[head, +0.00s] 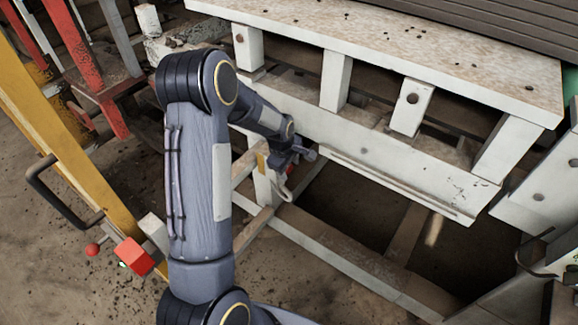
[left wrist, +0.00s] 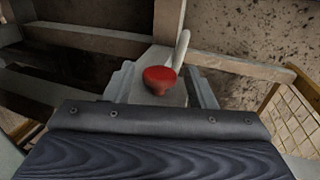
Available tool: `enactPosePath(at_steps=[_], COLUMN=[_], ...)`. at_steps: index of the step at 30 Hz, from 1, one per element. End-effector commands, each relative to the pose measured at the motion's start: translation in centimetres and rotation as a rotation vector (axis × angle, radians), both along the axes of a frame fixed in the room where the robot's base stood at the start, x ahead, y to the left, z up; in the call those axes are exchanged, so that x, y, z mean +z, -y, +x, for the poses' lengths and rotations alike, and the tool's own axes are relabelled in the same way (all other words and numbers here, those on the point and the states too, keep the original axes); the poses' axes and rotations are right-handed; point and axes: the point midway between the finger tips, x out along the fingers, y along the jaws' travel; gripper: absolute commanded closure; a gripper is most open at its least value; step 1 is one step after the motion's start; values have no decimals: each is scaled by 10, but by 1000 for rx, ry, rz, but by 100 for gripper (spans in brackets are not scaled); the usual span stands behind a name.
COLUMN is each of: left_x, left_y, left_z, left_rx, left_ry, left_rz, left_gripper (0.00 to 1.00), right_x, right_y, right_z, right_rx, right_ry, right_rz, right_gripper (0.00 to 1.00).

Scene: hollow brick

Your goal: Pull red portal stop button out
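A red round button (left wrist: 160,76) shows in the left wrist view, with a pale lever-like piece (left wrist: 181,48) just behind it. My left gripper (left wrist: 160,72) has its two grey fingers apart, one on each side of the button. I cannot tell whether either finger touches it. In the head view my left gripper (head: 300,154) is by a white post under the white frame. Only a small bit of red (head: 289,169) shows there, beside a pale hooked piece (head: 285,190); the rest is hidden by the gripper. My right gripper is not in view.
A white machine frame (head: 400,160) fills the right, above and beside the gripper. A yellow beam (head: 75,150) stands at left, with a red box (head: 134,256) and a small red knob (head: 93,249) near its lower end. Low rails cross the floor.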

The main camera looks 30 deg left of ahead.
Motion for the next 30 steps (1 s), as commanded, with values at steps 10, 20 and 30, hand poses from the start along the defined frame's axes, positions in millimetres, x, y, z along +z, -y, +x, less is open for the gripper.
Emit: enactPosePath(at_steps=[10,20,30], left_x=[0,0,0], left_y=[0,11,13], left_z=[0,-1,-1], left_rx=[0,-2,-2], left_ry=[0,0,-2], left_rz=[0,0,-3], left_gripper=[96,100,56], right_x=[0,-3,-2], right_y=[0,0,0], right_z=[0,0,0], right_rx=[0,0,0], right_ry=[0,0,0], right_rz=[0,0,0], right_gripper=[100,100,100])
